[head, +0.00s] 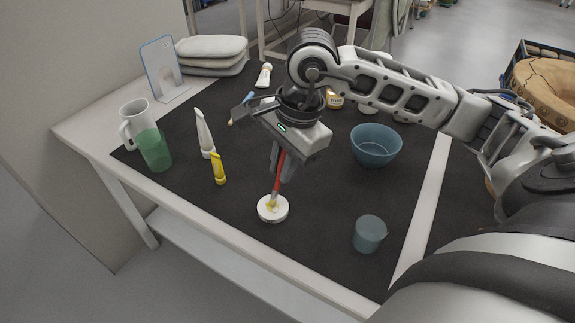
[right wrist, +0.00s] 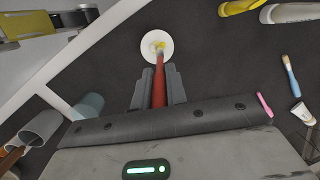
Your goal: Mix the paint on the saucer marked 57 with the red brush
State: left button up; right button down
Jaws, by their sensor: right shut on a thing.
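A small white saucer (head: 273,208) lies on the dark mat near the front edge of the table, with yellow paint on it. I cannot read any mark on it. My right gripper (head: 284,168) is above the saucer and shut on the red brush (head: 279,172), which points down with its tip at the paint. In the right wrist view the red brush (right wrist: 158,88) sits between the two fingers (right wrist: 158,86), and its tip overlaps the yellow patch on the saucer (right wrist: 147,48). Whether the tip touches the saucer is hard to tell. My left gripper is not in view.
A blue bowl (head: 376,146) and a blue-grey cup (head: 369,234) stand to the right. A yellow tube (head: 218,169), a white tube (head: 204,134), a green cup (head: 155,150) and a white mug (head: 135,122) stand to the left. The mat around the saucer is clear.

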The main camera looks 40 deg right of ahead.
jog(key=shift+w, duration=0.4)
jog(key=shift+s, duration=0.15)
